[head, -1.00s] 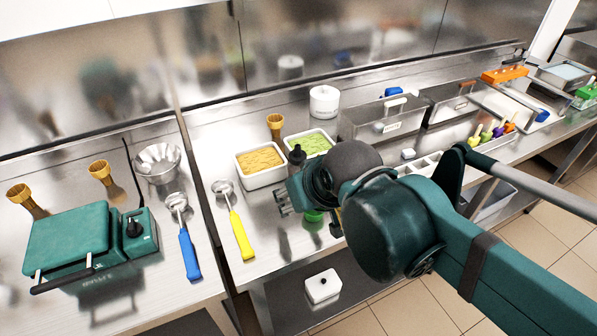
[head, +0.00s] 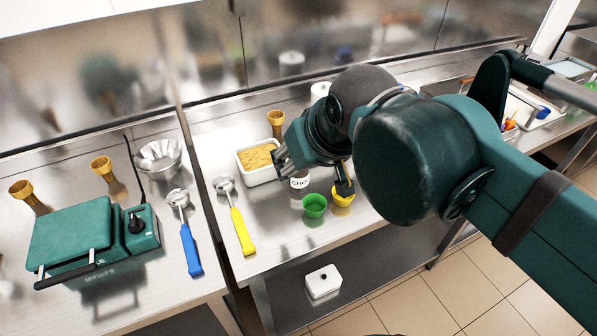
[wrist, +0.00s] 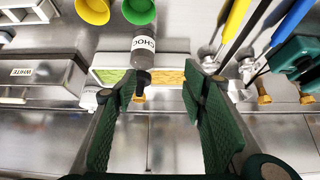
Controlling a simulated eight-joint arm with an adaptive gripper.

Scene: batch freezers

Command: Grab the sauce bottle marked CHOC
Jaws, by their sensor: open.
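The sauce bottle (head: 299,182) stands upright on the counter with its CHOC label showing, its upper part hidden by my gripper in the head view. In the wrist view the bottle (wrist: 143,52) appears inverted, with a white CHOC band, a greyish body and a dark nozzle. My gripper (head: 311,171) is above the bottle. In the wrist view my gripper (wrist: 164,82) has its two green fingers wide apart, with the nozzle between them, closer to the left finger. No contact between the fingers and the bottle can be made out.
A green cup (head: 315,205) and a yellow cup (head: 344,196) stand close to the bottle's right. A white tub (head: 262,181) of yellow food is behind it at left. A yellow-handled scoop (head: 241,232) lies farther left. Bare counter lies between scoop and bottle.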

